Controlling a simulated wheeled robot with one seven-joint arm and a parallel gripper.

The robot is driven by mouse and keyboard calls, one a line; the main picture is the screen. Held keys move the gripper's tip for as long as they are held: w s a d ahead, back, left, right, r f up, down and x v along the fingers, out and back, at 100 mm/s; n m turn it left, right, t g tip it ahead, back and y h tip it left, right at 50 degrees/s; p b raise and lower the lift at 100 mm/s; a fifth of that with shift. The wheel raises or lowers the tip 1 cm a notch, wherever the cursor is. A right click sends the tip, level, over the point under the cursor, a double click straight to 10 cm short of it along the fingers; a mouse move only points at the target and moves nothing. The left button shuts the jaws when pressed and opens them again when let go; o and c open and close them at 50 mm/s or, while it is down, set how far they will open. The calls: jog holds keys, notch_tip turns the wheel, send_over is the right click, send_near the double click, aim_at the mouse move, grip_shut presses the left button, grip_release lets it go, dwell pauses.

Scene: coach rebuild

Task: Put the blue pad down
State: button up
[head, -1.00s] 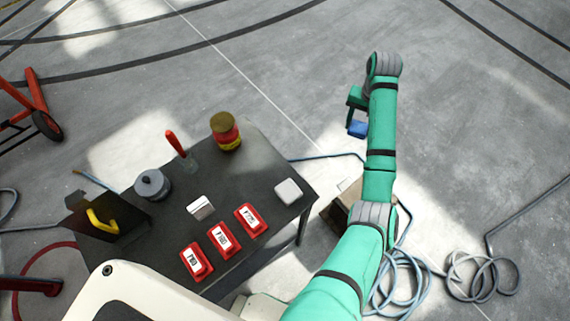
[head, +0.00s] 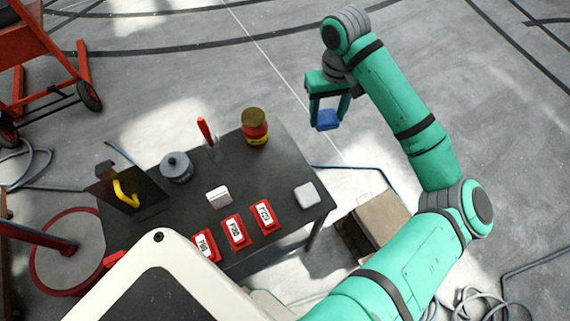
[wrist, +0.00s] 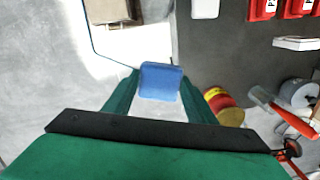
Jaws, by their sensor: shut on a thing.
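The blue pad (head: 327,119) is held between the fingertips of my gripper (head: 328,112), in the air beyond the table's far right corner in the head view. In the wrist view the blue pad (wrist: 160,81) sits between the two green fingers of my gripper (wrist: 160,90). My gripper is shut on it. In the wrist view pale floor and the table's edge show below the pad. A white pad (head: 307,195) lies on the dark table (head: 180,222) near its right edge.
On the table stand several red labelled blocks (head: 236,231), a white block (head: 218,197), a red-and-yellow jar (head: 255,128), a grey pot (head: 176,167), a red-handled tool (head: 206,133) and a black holder with a yellow handle (head: 126,193). A cardboard box (head: 378,224) is on the floor right of the table.

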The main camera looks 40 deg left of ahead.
jog(key=s+d+f+n, duration=0.2)
jog(key=s+n, duration=0.6)
jog(key=s, duration=1.5)
jog(key=w+a+f, duration=0.2)
jog(key=w, duration=0.1)
jog(key=w+a+f, duration=0.2)
jog(key=w+f, duration=0.1)
jog(key=w, duration=0.1)
jog(key=w+a+f, duration=0.2)
jog(key=w, duration=0.1)
jog(key=shift+w+a+f, duration=0.25)
jog(key=shift+w+f, duration=0.05)
jog(key=shift+f, duration=0.1)
jog(key=shift+w+a+f, duration=0.3)
jog(key=shift+w+f, duration=0.1)
jog(key=shift+f, duration=0.2)
jog(key=shift+w+a+f, duration=0.1)
jog(key=shift+f, duration=0.8)
jog(key=shift+w+a+f, duration=0.1)
jog(key=shift+f, duration=0.8)
jog(key=shift+f, duration=0.15)
jog(key=o, duration=0.9)
jog(key=shift+d, duration=0.1)
